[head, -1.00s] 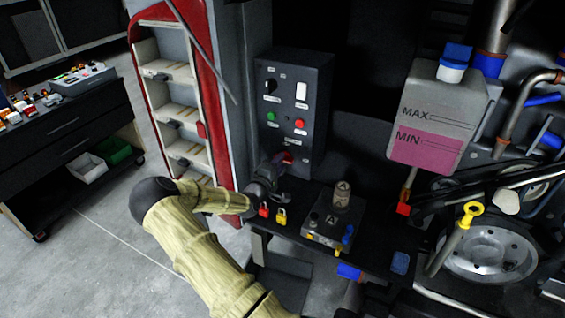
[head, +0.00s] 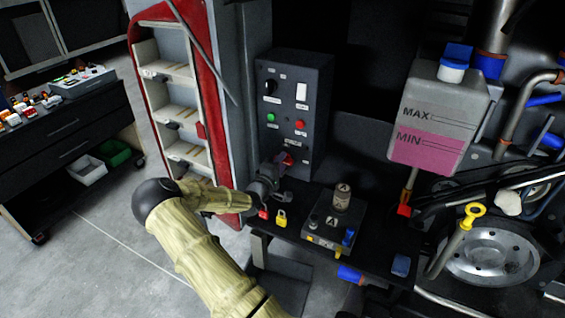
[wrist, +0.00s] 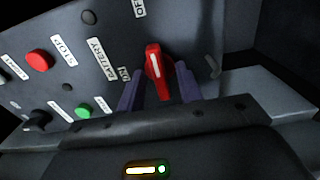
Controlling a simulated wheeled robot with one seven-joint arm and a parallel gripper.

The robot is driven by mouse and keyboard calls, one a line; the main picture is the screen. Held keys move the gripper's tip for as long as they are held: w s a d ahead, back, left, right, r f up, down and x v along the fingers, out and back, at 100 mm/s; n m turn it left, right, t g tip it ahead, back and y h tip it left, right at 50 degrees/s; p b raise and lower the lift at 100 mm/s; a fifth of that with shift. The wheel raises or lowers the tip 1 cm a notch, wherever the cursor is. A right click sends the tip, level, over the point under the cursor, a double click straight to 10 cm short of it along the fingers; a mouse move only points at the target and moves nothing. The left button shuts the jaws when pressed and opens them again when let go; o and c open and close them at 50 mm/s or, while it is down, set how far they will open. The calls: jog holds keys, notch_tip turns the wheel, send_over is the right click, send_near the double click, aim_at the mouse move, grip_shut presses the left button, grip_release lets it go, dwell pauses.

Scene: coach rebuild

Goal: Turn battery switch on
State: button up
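The battery switch is a red handle with a white line, low on the dark control panel (head: 292,100). In the head view the red handle (head: 289,159) is partly hidden by my gripper (head: 275,168). In the wrist view the handle (wrist: 154,60) stands between the two fingertips of my gripper (wrist: 160,78). The fingers are apart, with narrow gaps seen beside the handle, so they look open around it. The BATTERY label (wrist: 103,58) and ON label (wrist: 124,74) are left of the handle. The OFF label (wrist: 140,9) is above it.
The panel also carries a red stop button (wrist: 39,60), a green button (wrist: 83,110) and a black knob (head: 270,87). Below, a black bench holds a red padlock (head: 263,212), a yellow padlock (head: 281,219) and a grey box (head: 333,222). A coolant tank (head: 437,120) stands right.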

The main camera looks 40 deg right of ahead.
grip_shut()
jog(key=n, duration=0.4)
jog(key=shift+f, duration=0.1)
jog(key=shift+n+b, duration=0.3)
jog(key=shift+n, duration=0.8)
jog(key=n+b, duration=0.1)
jog(key=n, duration=0.5)
jog(key=shift+b, duration=0.4)
